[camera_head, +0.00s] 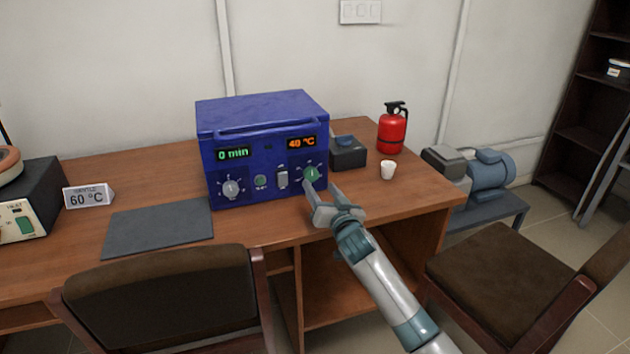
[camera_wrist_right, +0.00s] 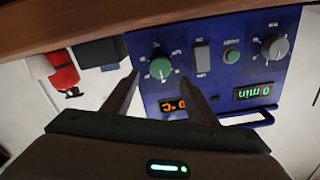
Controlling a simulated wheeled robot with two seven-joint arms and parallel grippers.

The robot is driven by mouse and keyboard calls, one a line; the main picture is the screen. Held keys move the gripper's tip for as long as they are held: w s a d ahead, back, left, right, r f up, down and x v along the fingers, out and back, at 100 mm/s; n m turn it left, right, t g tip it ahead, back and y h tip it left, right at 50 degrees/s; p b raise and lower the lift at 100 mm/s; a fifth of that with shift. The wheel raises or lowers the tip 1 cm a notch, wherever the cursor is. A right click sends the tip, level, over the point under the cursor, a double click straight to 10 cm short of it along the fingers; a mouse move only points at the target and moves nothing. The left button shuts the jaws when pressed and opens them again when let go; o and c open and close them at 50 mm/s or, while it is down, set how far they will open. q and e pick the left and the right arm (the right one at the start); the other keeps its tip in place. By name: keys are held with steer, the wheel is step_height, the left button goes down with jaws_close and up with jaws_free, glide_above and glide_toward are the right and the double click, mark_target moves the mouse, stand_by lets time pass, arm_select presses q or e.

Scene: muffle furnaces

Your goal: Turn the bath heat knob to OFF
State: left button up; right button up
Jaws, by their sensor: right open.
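The blue bath unit (camera_head: 262,150) stands on the desk, with a green display reading 0 min and an orange display reading 40 °C. The green heat knob (camera_head: 312,174) is on the right of its front panel, under the orange display. My right gripper (camera_head: 322,190) is open and empty, just in front of the panel at the knob. In the right wrist view, upside down, the green knob (camera_wrist_right: 161,68) shows beyond and between the open fingers (camera_wrist_right: 163,85), apparently not gripped. The knob's exact setting is too small to read. My left gripper is not in view.
A grey knob (camera_head: 231,188), a green button (camera_head: 261,181) and a switch (camera_head: 282,178) share the panel. A dark box (camera_head: 347,153), white cup (camera_head: 388,170) and red extinguisher (camera_head: 392,130) stand to the right.

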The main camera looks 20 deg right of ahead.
mark_target(312, 176)
steer(key=shift+w+a, duration=0.1)
steer(key=shift+w, duration=2.6)
steer(key=c, duration=1.1)
